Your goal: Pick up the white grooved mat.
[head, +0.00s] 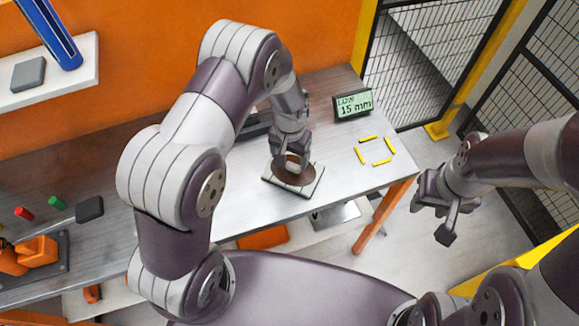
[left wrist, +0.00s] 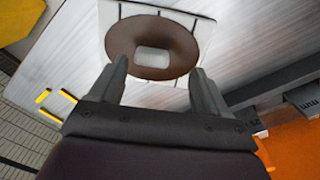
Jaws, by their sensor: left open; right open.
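The white grooved mat (head: 304,190) lies on the grey table near its front edge in the head view. A brown ring-shaped piece (head: 293,172) with a pale centre rests on it. My left gripper (head: 291,163) is above the mat and ring, pointing down, and hides part of them. In the left wrist view, the mat (left wrist: 142,97) and ring (left wrist: 124,45) show just beyond the open, empty fingers (left wrist: 158,72). I cannot tell whether the fingers touch either. My right gripper (head: 447,218) is open and empty, off the table to the right.
A display reading 15 mm (head: 353,104) stands at the table's back right. Yellow strips (head: 375,150) mark a clear square on the table. A dark block (head: 89,208) and an orange part (head: 38,250) are at the left. Black mesh fencing (head: 425,60) stands behind.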

